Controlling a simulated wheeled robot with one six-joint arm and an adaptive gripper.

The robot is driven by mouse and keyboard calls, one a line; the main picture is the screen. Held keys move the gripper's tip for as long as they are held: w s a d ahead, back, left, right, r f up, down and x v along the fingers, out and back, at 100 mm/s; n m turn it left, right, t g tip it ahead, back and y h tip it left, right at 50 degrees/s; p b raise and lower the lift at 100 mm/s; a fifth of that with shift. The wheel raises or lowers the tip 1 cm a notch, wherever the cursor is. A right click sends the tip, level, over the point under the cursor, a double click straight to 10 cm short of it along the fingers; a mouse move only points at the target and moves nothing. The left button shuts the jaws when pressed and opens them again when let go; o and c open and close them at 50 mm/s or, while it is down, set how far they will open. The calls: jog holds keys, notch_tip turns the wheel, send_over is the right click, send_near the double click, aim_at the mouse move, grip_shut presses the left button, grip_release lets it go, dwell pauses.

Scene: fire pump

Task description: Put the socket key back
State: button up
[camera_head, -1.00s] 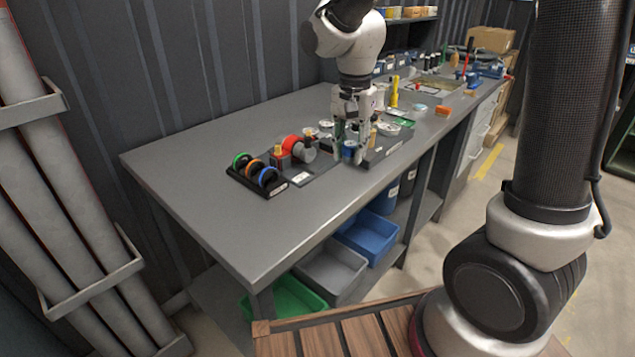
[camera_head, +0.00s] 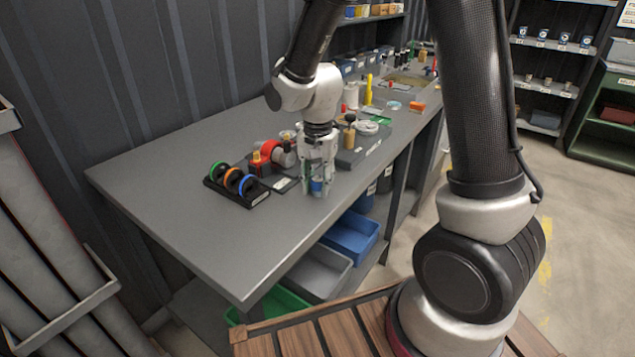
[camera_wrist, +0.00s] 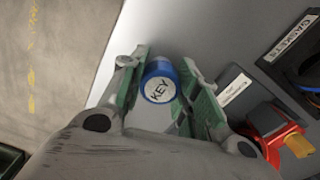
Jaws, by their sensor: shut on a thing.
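The socket key (camera_wrist: 159,85) is a short blue cylinder with a white top marked KEY. In the wrist view it sits between the two green-padded fingers of my gripper (camera_wrist: 160,88). In the head view my gripper (camera_head: 317,180) points down near the front edge of the bench, with the blue key (camera_head: 317,188) low between its fingers. My gripper is shut on the key. I cannot tell whether the key's bottom touches the bench. A dark flat plate with a white label (camera_head: 283,184) lies just left of the gripper; it also shows in the wrist view (camera_wrist: 235,88).
A black rack with green, orange and blue rings (camera_head: 237,184) stands left. A red-and-grey device (camera_head: 274,156) is behind the plate. A grey block with a brass-coloured piece (camera_head: 358,148) stands right. The bench (camera_head: 220,240) is clear at front left. Bins sit below.

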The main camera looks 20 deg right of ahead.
aim_at(318, 179)
jog(key=shift+f, duration=0.1)
jog(key=o, duration=1)
notch_tip(318, 179, up, 12)
jog(key=f, duration=0.1)
jog(key=s+d+r+n+t, duration=0.2)
jog(key=s+d+r+n, duration=0.2)
jog(key=s+d, duration=0.3)
jog(key=s+d+r+n+t, duration=0.2)
jog(key=s+d+r, duration=0.3)
jog(key=s, duration=0.7)
jog(key=d+n, duration=0.1)
jog(key=d, duration=0.1)
jog(key=shift+d+r+n, duration=0.25)
jog(key=shift+d+n, duration=0.15)
